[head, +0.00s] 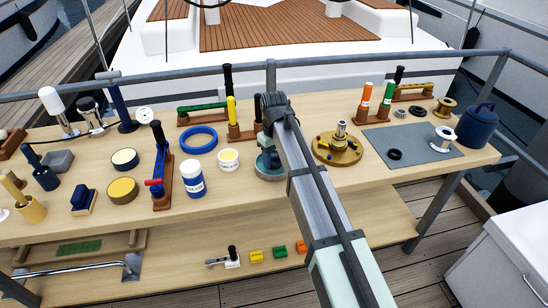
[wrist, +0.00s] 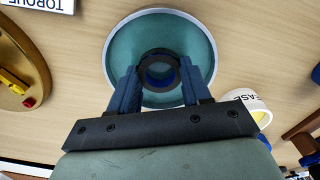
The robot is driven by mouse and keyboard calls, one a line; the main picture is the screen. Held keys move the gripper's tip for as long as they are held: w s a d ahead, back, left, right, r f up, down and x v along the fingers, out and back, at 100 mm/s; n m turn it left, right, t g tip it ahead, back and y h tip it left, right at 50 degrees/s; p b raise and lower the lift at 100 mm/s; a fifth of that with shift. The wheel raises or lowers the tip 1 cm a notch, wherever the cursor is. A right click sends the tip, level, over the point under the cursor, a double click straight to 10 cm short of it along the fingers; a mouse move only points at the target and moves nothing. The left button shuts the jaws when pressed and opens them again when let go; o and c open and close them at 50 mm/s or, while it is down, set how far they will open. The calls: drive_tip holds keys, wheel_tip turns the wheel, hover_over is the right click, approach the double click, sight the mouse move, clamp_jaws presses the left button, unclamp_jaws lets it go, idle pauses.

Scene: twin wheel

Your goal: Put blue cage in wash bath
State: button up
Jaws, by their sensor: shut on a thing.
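The blue cage (wrist: 160,76) is a small dark ring with a blue inside, between my fingers in the wrist view. My gripper (wrist: 160,88) is shut on it, one blue finger on each side. The wash bath (wrist: 118,50) is a round teal dish with a pale rim, behind the cage in the wrist view. In the head view the bath (head: 270,174) stands on the bench below my gripper (head: 267,142), and my arm covers part of it. The cage appears over the bath's middle; I cannot tell whether it touches the bottom.
A grease pot (head: 228,160) and a blue-and-white jar (head: 192,179) stand left of the bath. A brass turntable (head: 338,150) stands to the right. A large blue ring (head: 199,139) lies behind the jar. A grey mat (head: 425,151) lies farther right.

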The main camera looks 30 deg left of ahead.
drive_tip(key=shift+f, duration=0.25)
drive_tip(key=o, duration=1.2)
drive_tip(key=shift+o, duration=0.3)
drive_tip(key=shift+o, duration=1.2)
drive_tip(key=shift+r, duration=0.1)
wheel_tip(320, 180, up, 14)
drive_tip(key=shift+f, duration=0.2)
